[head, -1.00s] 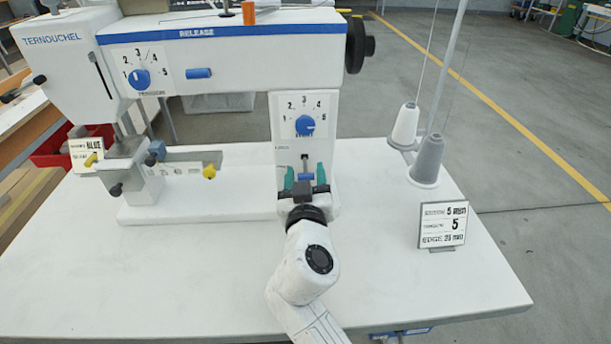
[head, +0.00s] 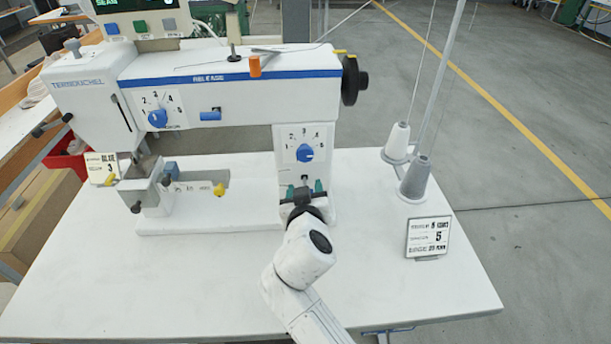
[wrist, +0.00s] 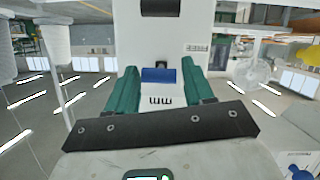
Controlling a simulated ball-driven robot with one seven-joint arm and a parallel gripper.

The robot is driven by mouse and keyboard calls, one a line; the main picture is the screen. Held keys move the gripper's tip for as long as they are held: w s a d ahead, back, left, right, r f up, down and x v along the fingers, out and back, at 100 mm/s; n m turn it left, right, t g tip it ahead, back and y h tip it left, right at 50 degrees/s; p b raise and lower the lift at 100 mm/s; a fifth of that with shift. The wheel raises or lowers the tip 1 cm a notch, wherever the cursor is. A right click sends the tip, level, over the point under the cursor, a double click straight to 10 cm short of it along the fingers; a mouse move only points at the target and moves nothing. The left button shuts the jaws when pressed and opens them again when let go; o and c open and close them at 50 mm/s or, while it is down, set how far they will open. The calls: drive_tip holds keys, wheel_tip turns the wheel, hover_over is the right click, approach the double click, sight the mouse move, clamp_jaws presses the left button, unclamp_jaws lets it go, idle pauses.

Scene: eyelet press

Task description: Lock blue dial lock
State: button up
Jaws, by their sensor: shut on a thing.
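The blue lock piece (wrist: 158,75) sits on the white column of the eyelet press, in the middle of the wrist view. In the head view it is mostly hidden by my gripper (head: 304,188). The green fingers of my gripper stand on both sides of it, and it also shows in the wrist view (wrist: 159,74), shut on the blue piece. Above it on the column is a blue dial (head: 305,153) with a numbered plate. A dark slot lies just above the gripper in the head view.
A second blue dial (head: 157,118) and a blue lever (head: 210,115) are on the press's upper arm. A card stand (head: 428,237) and thread cones (head: 415,178) stand at the right. The white table (head: 230,290) is clear in front.

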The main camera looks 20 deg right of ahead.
drive_tip(key=shift+w+r+g+y+p, duration=0.2)
drive_tip(key=shift+r+g+y+p, duration=0.6)
drive_tip(key=shift+p, duration=2.15)
drive_tip(key=shift+r+g+p, duration=0.2)
drive_tip(key=shift+g+p, duration=0.45)
drive_tip(key=shift+g, duration=0.05)
drive_tip(key=shift+w+f+g+p, duration=0.1)
drive_tip(key=shift+g+p, duration=0.2)
drive_tip(key=shift+p, duration=0.05)
drive_tip(key=o, duration=1)
drive_tip(key=b+v, duration=0.1)
drive_tip(key=v, duration=0.9)
drive_tip(key=shift+s+a, duration=0.2)
drive_tip(key=shift+s, duration=0.15)
